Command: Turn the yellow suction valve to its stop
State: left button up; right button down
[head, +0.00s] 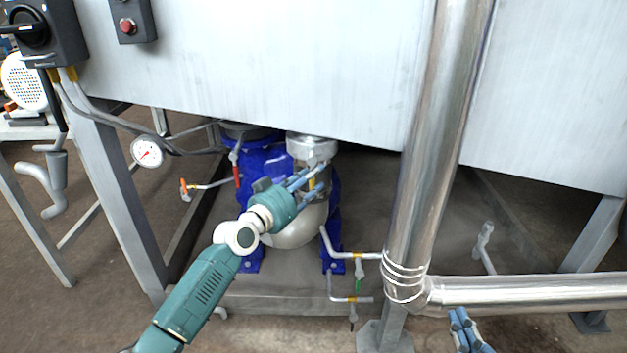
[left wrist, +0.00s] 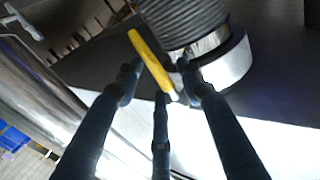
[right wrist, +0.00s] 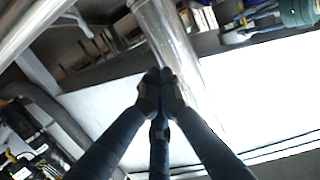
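The yellow valve lever (head: 312,183) is on the metal pipe fitting (head: 311,148) above the blue pump, under the grey tank. My left gripper (head: 306,181) is at the lever. In the left wrist view the yellow lever (left wrist: 150,62) runs between my spread fingertips (left wrist: 158,80), its lower end near the middle finger. The fingers are apart; I cannot tell whether any touches the lever. My right gripper (head: 460,318) is low at the right, away from the valve. In the right wrist view its fingertips (right wrist: 160,82) are together with nothing seen between them.
The blue pump (head: 258,165) stands below the tank (head: 300,60). A large shiny pipe (head: 430,150) rises right of my left gripper and joins a horizontal pipe (head: 530,290). A gauge (head: 147,151) and a red-handled valve (head: 237,175) are at the left. A tank leg (head: 115,200) stands left.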

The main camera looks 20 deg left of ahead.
pick_arm(q)
jog(key=shift+w+d, duration=0.2)
jog(key=shift+w, duration=0.35)
pick_arm(e)
jog(key=shift+w+a+r+t, duration=0.1)
jog(key=shift+r+t, duration=0.15)
jog(key=shift+r, duration=0.25)
jog(key=shift+w+a+r+t, duration=0.1)
jog(key=shift+r+t, duration=0.15)
jog(key=shift+r, duration=0.2)
pick_arm(q)
jog(key=shift+c, duration=0.3)
grip_shut()
